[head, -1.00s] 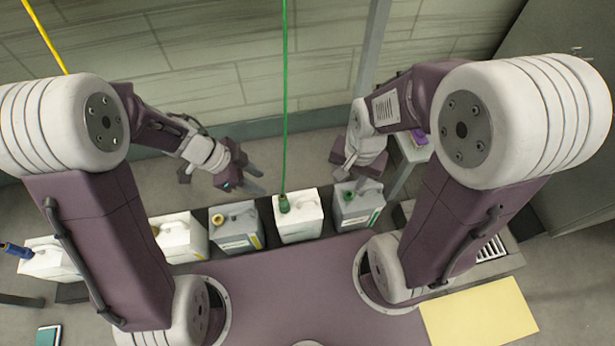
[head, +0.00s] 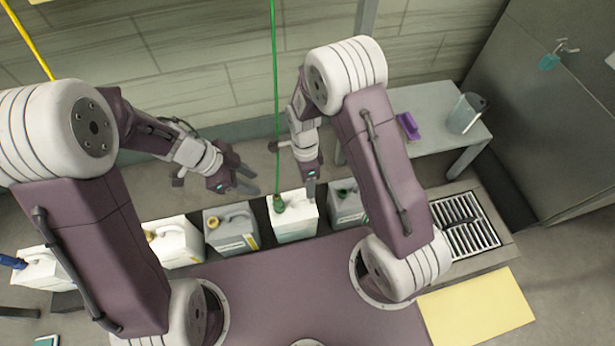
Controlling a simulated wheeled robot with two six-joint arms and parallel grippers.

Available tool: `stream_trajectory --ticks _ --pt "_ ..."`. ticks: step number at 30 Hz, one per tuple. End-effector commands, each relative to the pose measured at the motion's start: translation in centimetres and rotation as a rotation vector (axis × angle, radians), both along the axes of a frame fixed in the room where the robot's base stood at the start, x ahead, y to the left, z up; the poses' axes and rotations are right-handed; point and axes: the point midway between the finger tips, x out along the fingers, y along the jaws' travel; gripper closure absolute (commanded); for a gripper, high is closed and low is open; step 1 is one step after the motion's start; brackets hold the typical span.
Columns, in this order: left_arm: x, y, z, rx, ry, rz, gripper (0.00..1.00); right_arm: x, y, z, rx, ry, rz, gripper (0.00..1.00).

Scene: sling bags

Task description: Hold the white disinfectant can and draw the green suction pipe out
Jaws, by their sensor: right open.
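The white disinfectant can (head: 293,228) stands in the row of cans at the front. The green suction pipe (head: 275,90) rises from the green fitting (head: 279,204) on its top, nearly straight up and out of view. My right gripper (head: 311,188) is open and points down just above the right part of this can's top, near its handle. I cannot tell whether it touches the can. My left gripper (head: 248,179) is open, left of the pipe and apart from it, above the gap between the grey and white cans.
Grey cans stand left (head: 231,230) and right (head: 345,207) of the white can, close beside it. More white cans stand further left, one (head: 14,261) with a blue fitting. A grey side table (head: 425,105) holds a purple item and a jug. A floor grate (head: 465,223) lies right.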

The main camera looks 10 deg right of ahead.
Motion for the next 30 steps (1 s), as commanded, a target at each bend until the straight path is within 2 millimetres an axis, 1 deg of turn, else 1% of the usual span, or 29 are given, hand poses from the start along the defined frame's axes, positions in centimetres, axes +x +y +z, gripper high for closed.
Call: stream_trajectory --ticks 1,3,6,9,13,20,21,23,24,25,30 --pt "0.0 0.0 0.0 0.0 0.0 0.0 0.64 -0.4 0.0 -1.1 -0.001 0.006 0.0 0.59" --pt "0.0 0.0 0.0 0.0 0.0 0.0 0.64 -0.6 0.0 -2.5 -0.001 0.005 0.001 0.59" --pt "0.0 0.0 0.0 0.0 0.0 0.0 0.64 -1.0 0.0 -4.2 -0.001 0.004 0.002 0.59" --pt "0.0 0.0 0.0 0.0 0.0 0.0 0.64 -1.1 0.0 -5.4 -0.001 0.002 0.001 0.59" --pt "0.0 0.0 0.0 0.0 0.0 0.0 0.64 -1.2 0.0 -6.1 0.0 0.0 0.001 0.59" --pt "0.0 0.0 0.0 0.0 0.0 0.0 0.64 -1.2 0.0 -6.2 0.0 -0.001 0.001 0.59" --pt "0.0 0.0 0.0 0.0 0.0 0.0 0.64 -1.2 0.0 -6.2 0.0 -0.001 0.001 0.7" --pt "0.0 0.0 0.0 0.0 0.0 0.0 0.64 -1.2 0.0 -6.2 0.0 -0.001 0.001 0.86" --pt "0.0 0.0 0.0 0.0 0.0 0.0 0.64 -1.2 0.0 -6.2 0.0 -0.001 0.001 0.97" --pt "0.0 0.0 0.0 0.0 0.0 0.0 0.64 -1.2 0.0 -6.2 0.0 -0.001 0.001 1.0" --pt "0.0 0.0 0.0 0.0 0.0 0.0 0.64 -1.2 0.0 -6.2 0.0 -0.001 0.001 1.0"
